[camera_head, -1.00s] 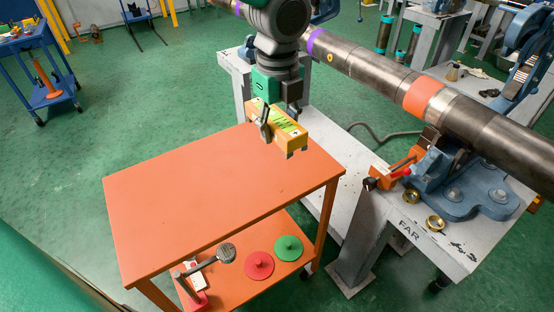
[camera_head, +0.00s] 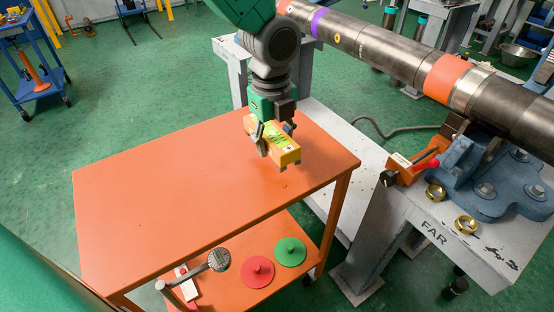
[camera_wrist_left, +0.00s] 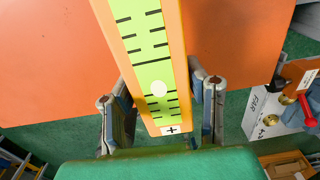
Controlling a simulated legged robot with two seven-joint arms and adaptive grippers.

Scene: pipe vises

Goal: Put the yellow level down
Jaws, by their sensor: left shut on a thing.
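The yellow level (camera_head: 284,150) has a green scale strip on its upper face and is held over the orange cart's top (camera_head: 190,195), by its back right edge. Whether it touches the top or hangs just above it, I cannot tell. My left gripper (camera_head: 274,137) points down and is shut on the level, with one finger on each side. In the left wrist view the level (camera_wrist_left: 152,65) runs up between the two fingers (camera_wrist_left: 161,112), over the orange surface. My right gripper is not in view.
The cart top is otherwise bare. Its lower shelf holds a red disc (camera_head: 257,270), a green disc (camera_head: 290,251) and a round-headed tool (camera_head: 219,260). A grey bench (camera_head: 425,215) with a blue vise (camera_head: 480,180) and a long steel pipe (camera_head: 385,58) stands to the right.

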